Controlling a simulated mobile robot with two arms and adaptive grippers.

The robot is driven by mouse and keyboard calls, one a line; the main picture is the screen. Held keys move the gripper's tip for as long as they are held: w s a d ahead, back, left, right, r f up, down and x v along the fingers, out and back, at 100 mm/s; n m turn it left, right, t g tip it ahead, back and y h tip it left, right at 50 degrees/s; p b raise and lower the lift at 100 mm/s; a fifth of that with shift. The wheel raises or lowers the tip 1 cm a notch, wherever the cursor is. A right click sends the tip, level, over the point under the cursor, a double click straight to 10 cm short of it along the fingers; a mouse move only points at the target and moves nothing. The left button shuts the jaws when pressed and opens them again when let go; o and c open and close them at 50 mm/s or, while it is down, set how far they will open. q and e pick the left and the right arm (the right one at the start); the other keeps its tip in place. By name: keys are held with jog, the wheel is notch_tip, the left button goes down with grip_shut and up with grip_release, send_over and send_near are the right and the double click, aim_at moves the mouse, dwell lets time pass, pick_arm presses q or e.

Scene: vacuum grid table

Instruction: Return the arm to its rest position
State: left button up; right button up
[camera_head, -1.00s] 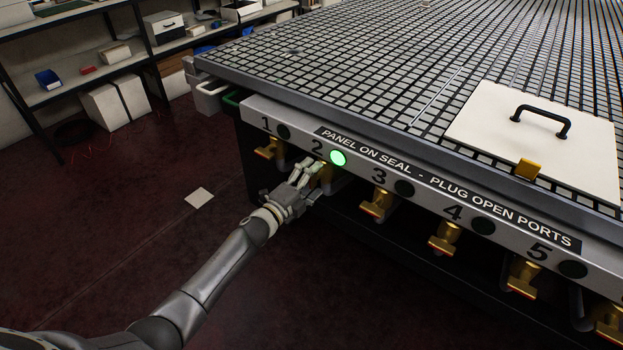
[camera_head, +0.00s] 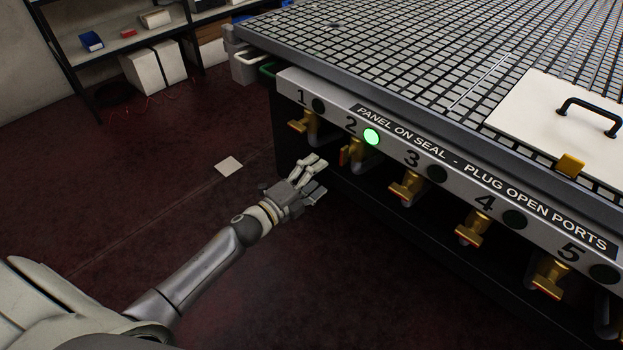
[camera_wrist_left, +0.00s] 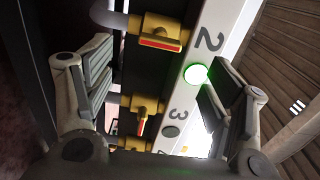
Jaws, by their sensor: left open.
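My left gripper (camera_head: 312,177) is open and empty in the head view, in free air in front of the table's valve row. It is to the left of and a little below valve 2 (camera_head: 358,153), apart from it. In the left wrist view the brass valve 2 (camera_wrist_left: 161,36) shows beyond the spread fingers (camera_wrist_left: 160,100). The round lamp at port 2 (camera_head: 371,137) glows green, and it also shows in the wrist view (camera_wrist_left: 196,74). My right gripper does not show in any view.
The grid table (camera_head: 400,60) carries a white panel (camera_head: 540,110) with a black handle. Brass valves 1 (camera_head: 303,124), 3 (camera_head: 407,188) and 4 (camera_head: 472,228) stick out under its edge. The other lamps are dark. A shelf (camera_head: 110,45) stands back left. The floor (camera_head: 150,190) left of the table is largely clear.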

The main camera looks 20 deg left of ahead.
pick_arm(q)
jog(key=shift+s+a, duration=0.25)
jog(key=shift+s, duration=0.45)
